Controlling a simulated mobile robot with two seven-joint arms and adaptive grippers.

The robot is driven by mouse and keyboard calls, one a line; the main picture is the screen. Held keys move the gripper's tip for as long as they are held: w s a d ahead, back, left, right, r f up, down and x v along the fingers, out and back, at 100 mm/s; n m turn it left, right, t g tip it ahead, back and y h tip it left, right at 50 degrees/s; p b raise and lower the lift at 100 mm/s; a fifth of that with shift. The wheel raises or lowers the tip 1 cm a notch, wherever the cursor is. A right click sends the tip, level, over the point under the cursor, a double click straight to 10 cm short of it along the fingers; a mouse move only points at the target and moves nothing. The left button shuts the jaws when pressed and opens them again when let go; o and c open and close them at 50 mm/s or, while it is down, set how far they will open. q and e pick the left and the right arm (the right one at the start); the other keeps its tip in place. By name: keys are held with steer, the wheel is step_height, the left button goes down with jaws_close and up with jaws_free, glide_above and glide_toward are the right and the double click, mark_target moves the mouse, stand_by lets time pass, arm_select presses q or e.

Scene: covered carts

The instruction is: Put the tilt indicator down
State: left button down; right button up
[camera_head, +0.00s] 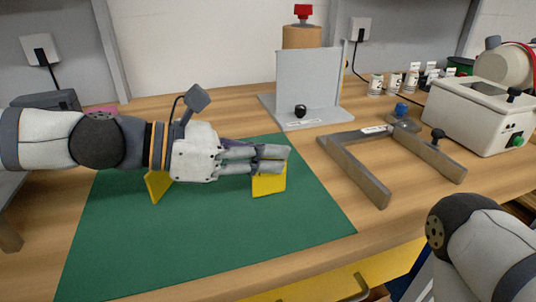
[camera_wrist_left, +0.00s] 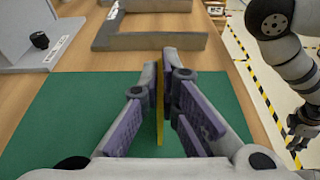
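A yellow plate (camera_head: 268,182) shows at the fingertips of my left gripper (camera_head: 270,158), above or on the green mat (camera_head: 210,245). In the left wrist view the plate (camera_wrist_left: 160,105) is a thin edge-on strip between the fingers (camera_wrist_left: 162,75), whose tips close on both its sides. A second yellow piece (camera_head: 157,187) shows under my left wrist, tilted. The hand hides whether the two pieces join. I cannot tell whether the plate touches the mat. My right gripper (camera_wrist_left: 300,130) hangs off to the side in the left wrist view, small, its fingers unclear.
A grey angle plate (camera_head: 308,85) with a black knob stands behind the mat. A grey angled frame (camera_head: 355,172) lies right of it. A white machine (camera_head: 478,112) and several small bottles (camera_head: 395,82) stand at back right. The front of the mat is clear.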

arm_select(q)
steer(key=shift+f, duration=0.15)
steer(key=c, duration=1.8)
jaws_free()
steer(key=shift+a+r, duration=0.15)
steer(key=shift+r, duration=0.15)
steer(key=p+v, duration=0.3)
steer(key=v, duration=0.8)
steer(key=shift+a, duration=0.3)
arm_select(e)
steer(key=shift+t, duration=0.7)
steer(key=w+r, duration=0.3)
steer(key=shift+w+r, duration=0.25)
steer(key=shift+r, duration=0.05)
arm_select(q)
steer(key=shift+s, duration=0.1)
